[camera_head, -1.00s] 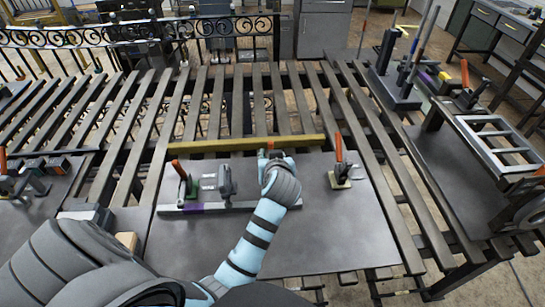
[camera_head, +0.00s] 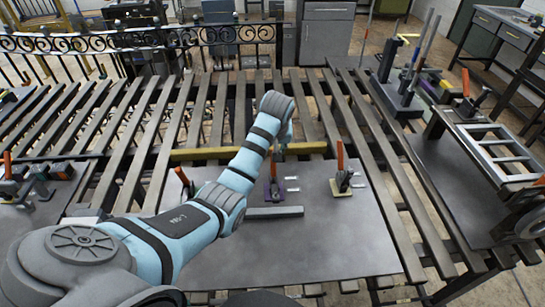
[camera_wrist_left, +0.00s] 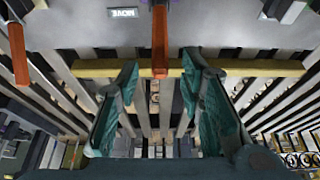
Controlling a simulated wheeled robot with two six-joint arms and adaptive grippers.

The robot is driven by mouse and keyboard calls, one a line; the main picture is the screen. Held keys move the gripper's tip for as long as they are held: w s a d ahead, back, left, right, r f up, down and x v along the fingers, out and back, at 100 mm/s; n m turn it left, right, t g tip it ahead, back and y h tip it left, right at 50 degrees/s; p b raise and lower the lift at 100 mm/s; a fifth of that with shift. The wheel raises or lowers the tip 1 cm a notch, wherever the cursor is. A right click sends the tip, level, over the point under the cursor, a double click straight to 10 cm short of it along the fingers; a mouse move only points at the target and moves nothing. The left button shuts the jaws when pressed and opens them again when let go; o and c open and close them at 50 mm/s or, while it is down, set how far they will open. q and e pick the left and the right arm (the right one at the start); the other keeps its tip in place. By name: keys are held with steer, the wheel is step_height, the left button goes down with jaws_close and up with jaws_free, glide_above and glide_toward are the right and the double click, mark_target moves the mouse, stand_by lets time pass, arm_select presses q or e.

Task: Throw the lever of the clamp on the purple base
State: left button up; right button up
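The clamp on the purple base (camera_head: 267,194) stands on the grey metal plate (camera_head: 310,240), with its orange lever (camera_head: 273,166) upright. My left gripper (camera_head: 284,143) is above and behind this clamp in the head view. In the left wrist view, my left gripper (camera_wrist_left: 158,95) is open, with two dark green fingers wide apart. An orange lever (camera_wrist_left: 160,40) shows between and beyond the fingertips; no contact is visible. My left arm hides part of the plate. My right gripper is not in view.
A clamp on a tan base (camera_head: 341,190) with an upright orange lever stands to the right. Another orange lever (camera_head: 182,177) is to the left, partly behind my arm. A yellow bar (camera_head: 305,147) runs behind the plate, and a grey bar (camera_head: 276,212) lies in front.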

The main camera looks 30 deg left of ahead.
arm_select(q)
steer(key=x, duration=0.6)
steer(key=shift+f, duration=0.3)
steer(key=shift+w+a, duration=0.15)
steer(key=shift+c, duration=0.4)
jaws_close()
